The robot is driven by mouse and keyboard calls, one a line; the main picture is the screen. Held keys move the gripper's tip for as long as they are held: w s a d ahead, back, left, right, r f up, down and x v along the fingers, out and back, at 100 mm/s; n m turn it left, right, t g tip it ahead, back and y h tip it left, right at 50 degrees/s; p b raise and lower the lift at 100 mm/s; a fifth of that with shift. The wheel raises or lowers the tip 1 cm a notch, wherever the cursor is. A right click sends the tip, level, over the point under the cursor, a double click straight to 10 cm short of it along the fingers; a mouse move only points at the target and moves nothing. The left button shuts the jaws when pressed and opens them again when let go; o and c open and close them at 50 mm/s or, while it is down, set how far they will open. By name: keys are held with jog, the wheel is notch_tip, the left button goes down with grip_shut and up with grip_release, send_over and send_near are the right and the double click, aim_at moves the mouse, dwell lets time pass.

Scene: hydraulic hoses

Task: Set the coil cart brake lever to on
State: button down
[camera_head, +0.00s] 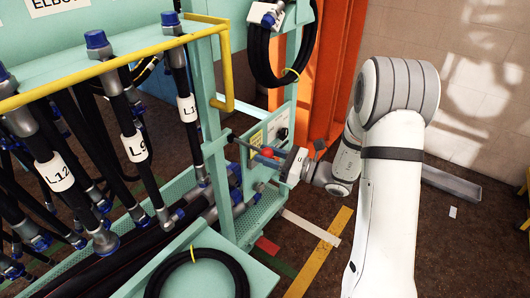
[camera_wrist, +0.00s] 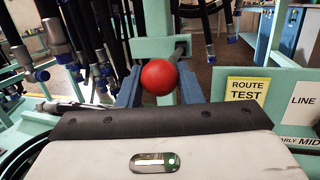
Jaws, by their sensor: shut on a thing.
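The brake lever ends in a red ball knob (camera_head: 267,152), which stands beside the teal post of the cart (camera_head: 221,185) in the head view. In the wrist view the red knob (camera_wrist: 159,77) is at the centre, between the two blue-grey fingers. The dark lever rod (camera_wrist: 181,50) runs behind it, up and right toward the teal post. My gripper (camera_head: 266,160) reaches in from the right and is shut on the lever at its knob. The fingers' contact is partly hidden by the gripper body in the wrist view.
Labelled black hoses (camera_head: 136,146) hang on the teal rack at left. A yellow rail (camera_head: 226,65) sticks out above. A sign panel (camera_wrist: 246,95) stands close right of the knob. An orange column (camera_head: 335,60) is behind. Floor at the right is mostly free.

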jog(key=shift+f, duration=0.25)
jog(key=c, duration=1.1)
grip_release()
jog(key=shift+w, duration=0.1)
jog(key=shift+o, duration=0.2)
jog(key=shift+d, duration=0.1)
jog(key=v, duration=0.7)
jog(key=shift+d, duration=0.25)
jog(key=shift+s+a, duration=0.1)
jog(key=shift+s, duration=0.1)
